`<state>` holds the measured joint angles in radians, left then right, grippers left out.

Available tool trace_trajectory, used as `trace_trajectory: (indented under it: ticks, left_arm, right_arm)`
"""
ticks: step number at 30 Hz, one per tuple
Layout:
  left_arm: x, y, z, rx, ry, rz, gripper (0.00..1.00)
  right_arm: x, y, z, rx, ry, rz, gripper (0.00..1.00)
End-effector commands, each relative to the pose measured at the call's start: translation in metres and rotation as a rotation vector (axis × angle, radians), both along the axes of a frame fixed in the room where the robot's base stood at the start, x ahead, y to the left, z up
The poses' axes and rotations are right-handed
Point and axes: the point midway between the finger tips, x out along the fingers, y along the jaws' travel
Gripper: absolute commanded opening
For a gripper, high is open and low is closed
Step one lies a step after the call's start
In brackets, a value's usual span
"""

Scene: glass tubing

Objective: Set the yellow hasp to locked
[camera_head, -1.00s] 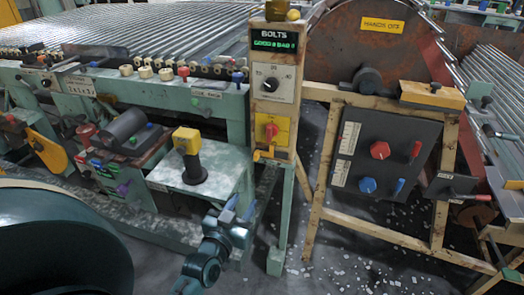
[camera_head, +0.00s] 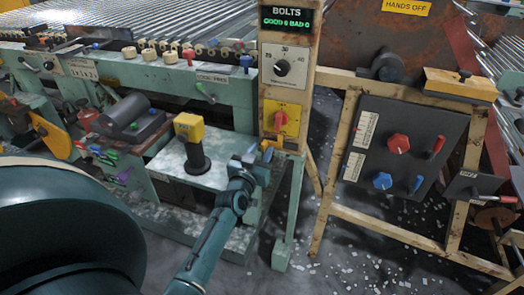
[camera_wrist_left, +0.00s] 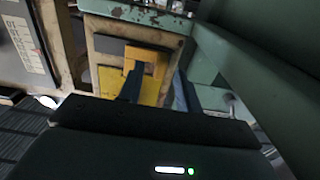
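The yellow hasp (camera_head: 269,146) is at the lower end of the wooden post, below a red rotary switch on a yellow plate. In the left wrist view the hasp (camera_wrist_left: 146,56) shows as a yellow block in front of a yellow plate. My left gripper (camera_head: 252,157) is just left of and below the hasp in the head view. In the left wrist view its two blue fingers (camera_wrist_left: 158,86) stand apart, with yellow surface showing between and beyond them. I cannot tell whether a finger touches the hasp. My right gripper is not in view.
The red switch (camera_head: 281,120), a grey dial (camera_head: 284,66) and a bolts counter (camera_head: 287,17) are higher on the post. A black-and-yellow button pedestal (camera_head: 191,142) stands on the pale table left of my gripper. A dark panel (camera_head: 405,150) with red and blue knobs is to the right.

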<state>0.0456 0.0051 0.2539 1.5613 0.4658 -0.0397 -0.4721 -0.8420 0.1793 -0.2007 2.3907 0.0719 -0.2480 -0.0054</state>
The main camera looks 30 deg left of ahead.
Motion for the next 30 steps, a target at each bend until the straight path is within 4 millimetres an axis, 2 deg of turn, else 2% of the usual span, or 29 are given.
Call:
trace_trajectory:
  ticks: [6, 14, 27, 30]
  left_arm:
    - [0.015, 0.004, 0.0, 0.0, 0.001, 0.0, 0.35]
    - [0.016, 0.004, 0.0, 0.0, 0.001, 0.0, 0.35]
    - [0.016, 0.004, 0.0, 0.0, 0.001, 0.0, 0.0]
    - [0.016, 0.004, 0.0, 0.0, 0.001, 0.0, 0.0]
  right_arm:
    - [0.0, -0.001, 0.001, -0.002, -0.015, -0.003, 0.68]
    - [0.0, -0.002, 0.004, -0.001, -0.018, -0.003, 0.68]
    - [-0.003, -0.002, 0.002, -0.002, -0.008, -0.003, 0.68]
    - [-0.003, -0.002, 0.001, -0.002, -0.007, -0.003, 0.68]
